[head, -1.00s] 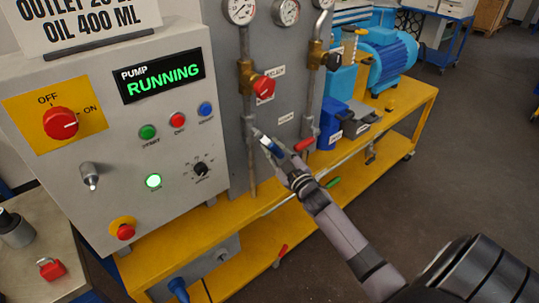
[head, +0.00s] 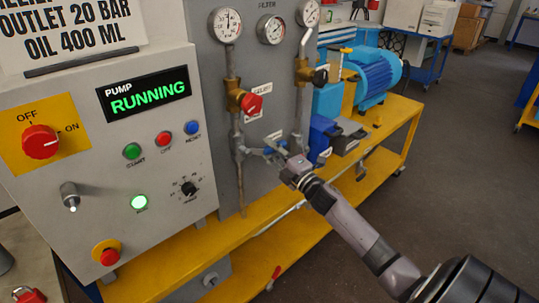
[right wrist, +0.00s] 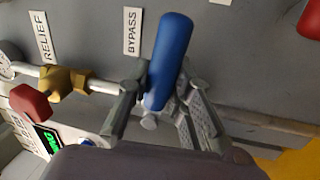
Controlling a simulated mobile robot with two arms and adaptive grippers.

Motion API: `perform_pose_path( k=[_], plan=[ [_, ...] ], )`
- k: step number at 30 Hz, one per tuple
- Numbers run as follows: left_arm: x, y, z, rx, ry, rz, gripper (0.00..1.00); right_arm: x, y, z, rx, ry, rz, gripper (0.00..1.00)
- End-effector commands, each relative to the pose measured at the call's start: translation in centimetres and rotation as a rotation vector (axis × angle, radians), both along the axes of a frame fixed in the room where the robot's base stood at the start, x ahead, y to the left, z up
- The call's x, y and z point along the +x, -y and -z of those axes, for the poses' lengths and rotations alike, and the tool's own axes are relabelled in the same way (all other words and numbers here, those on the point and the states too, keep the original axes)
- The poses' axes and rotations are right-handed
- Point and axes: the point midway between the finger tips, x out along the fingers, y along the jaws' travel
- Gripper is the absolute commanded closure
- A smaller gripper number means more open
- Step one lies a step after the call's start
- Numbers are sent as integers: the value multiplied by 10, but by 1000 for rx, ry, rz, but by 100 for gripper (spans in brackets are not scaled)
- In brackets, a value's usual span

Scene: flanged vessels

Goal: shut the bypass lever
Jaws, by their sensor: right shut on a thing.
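The bypass lever has a blue handle (right wrist: 168,62), which stands out near the BYPASS label (right wrist: 132,31) in the right wrist view. My right gripper (right wrist: 158,100) has one finger on each side of the handle and is shut on it. In the head view the right gripper (head: 281,156) is at the lower pipework of the grey panel (head: 203,65). Only a little of the blue handle (head: 269,151) shows there, and the fingers cover part of the valve. My left gripper is not in view.
A RELIEF valve with a red handle (right wrist: 31,105) is left of the bypass in the right wrist view. A red-knobbed brass valve (head: 250,103) is above my gripper in the head view. The control box (head: 150,95) reads PUMP RUNNING. A yellow cart frame (head: 240,228) runs below.

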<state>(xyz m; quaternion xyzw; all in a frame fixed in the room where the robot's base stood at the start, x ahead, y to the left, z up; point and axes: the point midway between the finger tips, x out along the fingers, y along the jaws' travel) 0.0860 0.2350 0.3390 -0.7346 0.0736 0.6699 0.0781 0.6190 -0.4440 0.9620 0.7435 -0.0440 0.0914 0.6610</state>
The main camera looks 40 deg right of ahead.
Motion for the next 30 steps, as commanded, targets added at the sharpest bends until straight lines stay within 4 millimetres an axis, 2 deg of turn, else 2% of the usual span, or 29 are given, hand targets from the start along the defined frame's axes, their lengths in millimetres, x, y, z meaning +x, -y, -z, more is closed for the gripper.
perform_pose_path(
  k=[9,24,25,30],
  plan=[
    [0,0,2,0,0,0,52,0,0,-7,-110,9,0,100],
    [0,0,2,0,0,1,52,0,0,-9,-131,10,0,100],
    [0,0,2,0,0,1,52,0,0,-9,-131,10,0,79],
    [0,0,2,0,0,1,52,0,0,-9,-128,11,-1,68]
  ],
)
